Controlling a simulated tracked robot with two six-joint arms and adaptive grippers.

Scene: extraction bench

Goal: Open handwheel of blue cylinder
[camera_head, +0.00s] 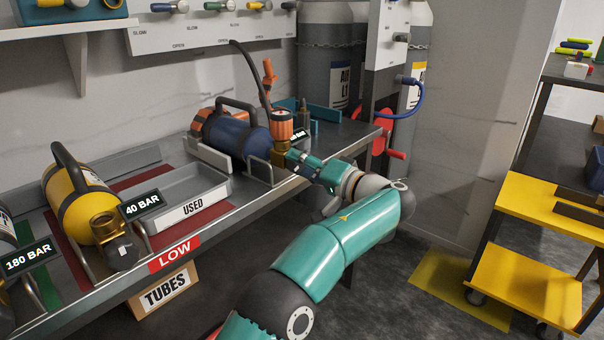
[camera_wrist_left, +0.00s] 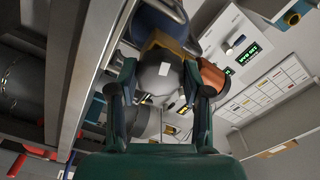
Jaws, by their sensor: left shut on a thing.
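The blue cylinder (camera_head: 237,137) lies on its side on the bench, in a cradle, with a black carrying handle. Its brass valve (camera_head: 280,147) points toward the bench's right end, with an orange connector (camera_head: 283,125) upright on it and a black hose running up. My left gripper (camera_head: 291,157) is at the valve's front and hides the handwheel there. In the left wrist view, the dark grey handwheel (camera_wrist_left: 154,82), with a white mark, sits between the two fingers, which are shut on it. My right gripper is not in view.
A yellow cylinder (camera_head: 78,200) lies further left, by a 40 BAR sign (camera_head: 142,204). An empty USED tray (camera_head: 166,187) stands between the cylinders. A wall panel (camera_head: 215,28) with knobs is behind. A yellow cart (camera_head: 540,210) stands at the right, with open floor before it.

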